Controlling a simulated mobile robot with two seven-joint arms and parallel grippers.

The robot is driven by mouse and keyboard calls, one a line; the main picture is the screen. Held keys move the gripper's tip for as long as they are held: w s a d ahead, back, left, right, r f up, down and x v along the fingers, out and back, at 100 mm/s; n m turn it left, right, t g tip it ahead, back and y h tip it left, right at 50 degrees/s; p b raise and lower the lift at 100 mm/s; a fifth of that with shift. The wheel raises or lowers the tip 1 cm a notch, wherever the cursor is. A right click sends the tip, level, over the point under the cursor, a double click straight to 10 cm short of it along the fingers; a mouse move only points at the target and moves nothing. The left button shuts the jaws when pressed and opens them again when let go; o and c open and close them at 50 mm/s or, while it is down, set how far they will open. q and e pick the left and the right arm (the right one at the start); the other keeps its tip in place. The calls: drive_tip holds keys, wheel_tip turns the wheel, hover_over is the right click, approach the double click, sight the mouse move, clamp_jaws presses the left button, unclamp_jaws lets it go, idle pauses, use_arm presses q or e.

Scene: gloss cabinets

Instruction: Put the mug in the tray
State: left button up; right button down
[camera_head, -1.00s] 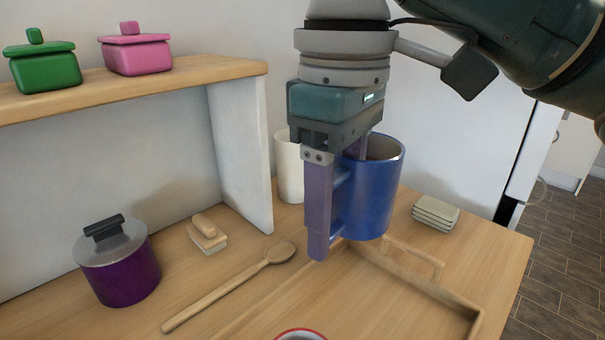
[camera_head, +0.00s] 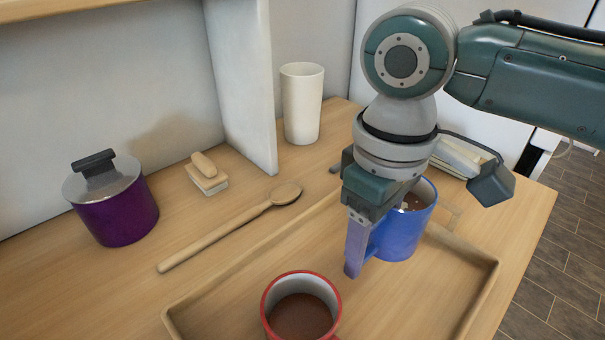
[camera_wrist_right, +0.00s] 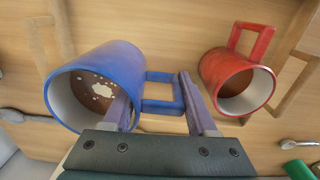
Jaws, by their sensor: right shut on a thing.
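The blue mug (camera_head: 403,232) with brown contents is held by its handle in my right gripper (camera_head: 362,250). In the wrist view the blue mug (camera_wrist_right: 98,78) is left of centre, with its handle between the two fingers of my right gripper (camera_wrist_right: 160,105). The mug is over the right part of the wooden tray (camera_head: 484,290), roughly upright. I cannot tell whether its base touches the tray floor. A red mug (camera_head: 282,292) with brown contents stands in the tray's front left part; it also shows in the wrist view (camera_wrist_right: 228,75). My left gripper is out of view.
A wooden spoon (camera_head: 225,232), a wood-handled brush (camera_head: 205,177) and a purple lidded pot (camera_head: 118,215) lie left of the tray. A white cup (camera_head: 301,108) stands behind by the shelf panel (camera_head: 240,80). Pale stacked pieces (camera_head: 458,155) are behind my wrist. The tray's middle is clear.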

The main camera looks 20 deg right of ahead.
sight(367, 253)
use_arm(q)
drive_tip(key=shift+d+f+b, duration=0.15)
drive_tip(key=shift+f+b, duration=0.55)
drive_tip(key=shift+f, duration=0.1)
use_arm(e)
drive_tip(key=shift+f, duration=2.35)
drive_tip(key=shift+f, duration=0.1)
drive_tip(key=shift+c, duration=1)
unclamp_jaws()
